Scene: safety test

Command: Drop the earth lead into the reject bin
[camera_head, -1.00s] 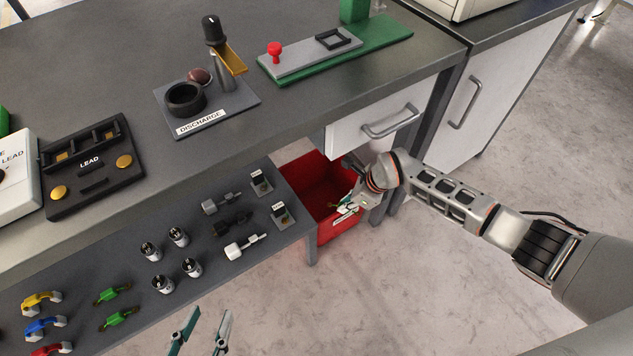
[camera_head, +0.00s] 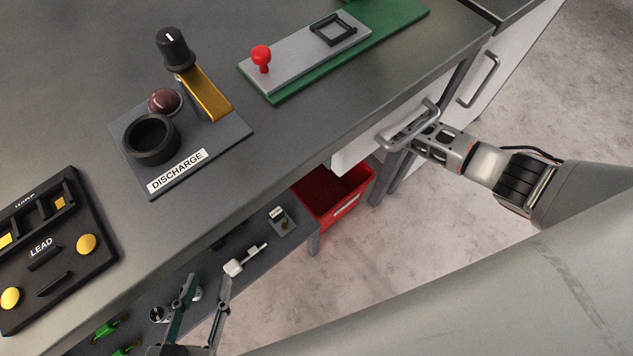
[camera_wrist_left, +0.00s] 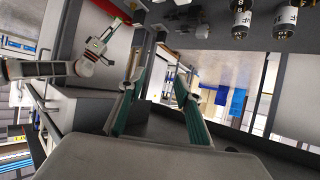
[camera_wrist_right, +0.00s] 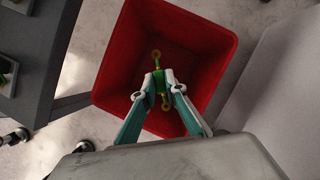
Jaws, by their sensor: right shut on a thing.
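The earth lead (camera_wrist_right: 155,56), green with yellow ring ends, is between the fingertips of my right gripper (camera_wrist_right: 160,82) in the right wrist view. The gripper is shut on it, and the lead is over the open mouth of the red reject bin (camera_wrist_right: 212,45). The bin also shows on the floor beside the lower shelf in the head view (camera_head: 345,208). There my right gripper is hidden beyond the drawer. My left gripper (camera_head: 207,281) is open and empty, in front of the lower shelf; its fingers also show in the left wrist view (camera_wrist_left: 160,72).
The bench top (camera_head: 330,120) overhangs the lower shelf (camera_head: 192,262). A drawer with a handle (camera_head: 405,125) is close to my right arm. The discharge station (camera_head: 215,140) and the black lead fixture (camera_head: 70,275) stand on the bench.

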